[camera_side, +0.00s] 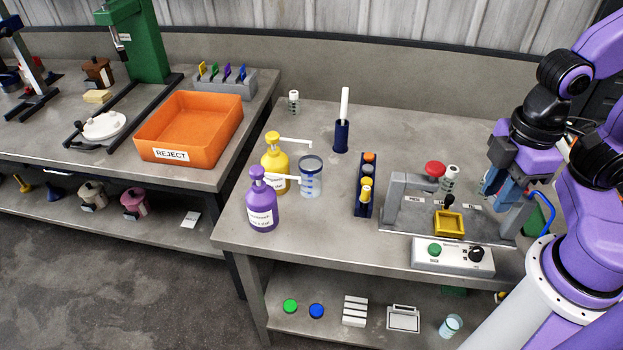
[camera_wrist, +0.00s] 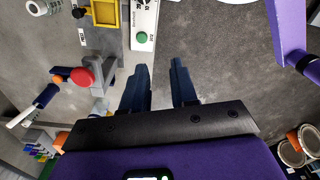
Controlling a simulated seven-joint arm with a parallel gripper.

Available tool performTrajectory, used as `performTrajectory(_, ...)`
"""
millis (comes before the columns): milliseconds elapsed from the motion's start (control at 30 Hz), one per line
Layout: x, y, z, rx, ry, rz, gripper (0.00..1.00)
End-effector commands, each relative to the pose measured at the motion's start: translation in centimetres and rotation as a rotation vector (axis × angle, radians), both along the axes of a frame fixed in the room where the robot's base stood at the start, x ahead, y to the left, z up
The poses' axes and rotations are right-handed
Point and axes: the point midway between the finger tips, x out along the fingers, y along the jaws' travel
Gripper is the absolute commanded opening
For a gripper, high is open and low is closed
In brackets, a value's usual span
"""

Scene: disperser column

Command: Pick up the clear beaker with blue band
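The clear beaker with a blue band (camera_side: 311,178) stands upright on the right-hand bench in the side view, close to the spouts of two pump bottles. It has a dark blue rim and blue marks on its wall. My gripper (camera_side: 492,190) is well to the right of the beaker, above the right end of the grey fixture. In the wrist view my gripper (camera_wrist: 158,68) has its two dark blue fingers apart with nothing between them.
A yellow pump bottle (camera_side: 274,165) and a purple pump bottle (camera_side: 262,203) stand left of the beaker. A blue rack of vials (camera_side: 362,201), a grey fixture (camera_side: 404,213) and a control box (camera_side: 452,256) lie between beaker and gripper. A dark blue holder (camera_side: 341,138) stands behind.

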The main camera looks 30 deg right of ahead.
Motion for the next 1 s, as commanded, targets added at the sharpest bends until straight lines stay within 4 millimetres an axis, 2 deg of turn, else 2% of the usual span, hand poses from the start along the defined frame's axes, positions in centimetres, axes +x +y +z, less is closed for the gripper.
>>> performTrajectory(33,0.0,0.0,0.0,0.000,0.000,0.000,0.46)
performTrajectory(100,0.0,0.0,0.0,0.000,0.000,0.000,0.68)
performTrajectory(400,0.1,0.0,0.0,-0.005,-0.001,0.003,0.70)
performTrajectory(533,1.2,0.1,-0.6,-0.068,-0.019,0.048,0.70)
performTrajectory(667,4.0,0.3,-1.8,-0.218,-0.066,0.160,0.70)
performTrajectory(767,6.8,0.8,-2.9,-0.360,-0.112,0.276,0.70)
performTrajectory(1000,13.2,3.3,-5.2,-0.678,-0.216,0.576,0.70)
